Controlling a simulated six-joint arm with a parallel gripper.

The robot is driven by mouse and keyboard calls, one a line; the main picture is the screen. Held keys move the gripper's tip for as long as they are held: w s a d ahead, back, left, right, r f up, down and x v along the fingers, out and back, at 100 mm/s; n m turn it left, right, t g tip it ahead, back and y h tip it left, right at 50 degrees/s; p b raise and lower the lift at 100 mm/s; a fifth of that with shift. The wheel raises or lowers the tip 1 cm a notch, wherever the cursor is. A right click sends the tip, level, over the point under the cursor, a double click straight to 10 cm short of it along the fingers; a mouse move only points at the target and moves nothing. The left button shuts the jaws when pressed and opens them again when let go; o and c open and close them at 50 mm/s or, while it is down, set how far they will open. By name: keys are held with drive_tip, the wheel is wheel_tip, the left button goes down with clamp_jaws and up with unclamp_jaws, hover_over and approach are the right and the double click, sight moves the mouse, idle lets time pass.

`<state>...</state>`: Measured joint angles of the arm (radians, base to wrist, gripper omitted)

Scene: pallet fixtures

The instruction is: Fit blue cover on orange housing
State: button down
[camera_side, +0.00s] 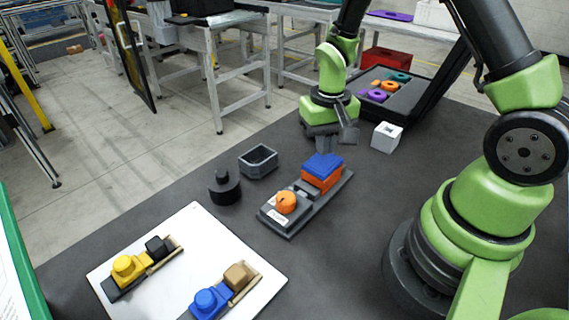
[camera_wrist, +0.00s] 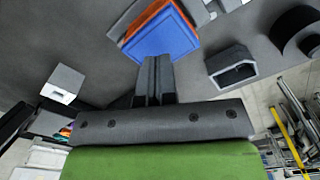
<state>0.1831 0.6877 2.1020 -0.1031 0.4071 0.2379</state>
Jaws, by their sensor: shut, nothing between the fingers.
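The blue cover (camera_side: 324,164) sits on top of the orange housing (camera_side: 321,182) at the far end of a grey pallet fixture (camera_side: 287,229) in the side view. In the wrist view the blue cover (camera_wrist: 165,36) hides most of the housing, with an orange edge (camera_wrist: 137,24) showing along one side. I cannot tell whether the cover is fully seated. My gripper (camera_side: 325,151) is just above the cover with its fingers together and empty. In the wrist view the fingertips (camera_wrist: 154,60) are close to the cover's near edge; I cannot tell if they touch it.
An orange round part (camera_side: 286,203) sits on the pallet's near end. A grey open tray (camera_side: 258,161) and a dark cylindrical part (camera_side: 224,188) stand to the left. A white block (camera_side: 386,137) stands to the right. A white board (camera_side: 170,290) with yellow and blue assemblies lies in front.

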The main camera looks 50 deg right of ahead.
sight(323, 161)
drive_tip(key=shift+f, duration=0.1)
drive_tip(key=shift+f, duration=1.05)
drive_tip(key=shift+r, duration=0.1)
drive_tip(key=shift+r, duration=3.4)
drive_tip(key=shift+r, duration=0.15)
drive_tip(key=s+a+r+n+t+y, duration=0.1)
drive_tip(key=s+a+r+t, duration=0.2)
drive_tip(key=s+r, duration=0.3)
drive_tip(key=s+a+r+n+t+y, duration=0.1)
drive_tip(key=s+a+r+t, duration=0.3)
drive_tip(key=r, duration=0.7)
drive_tip(key=s, duration=0.2)
drive_tip(key=shift+s+a+r, duration=0.25)
drive_tip(key=shift+s+a, duration=0.1)
drive_tip(key=shift+a, duration=0.05)
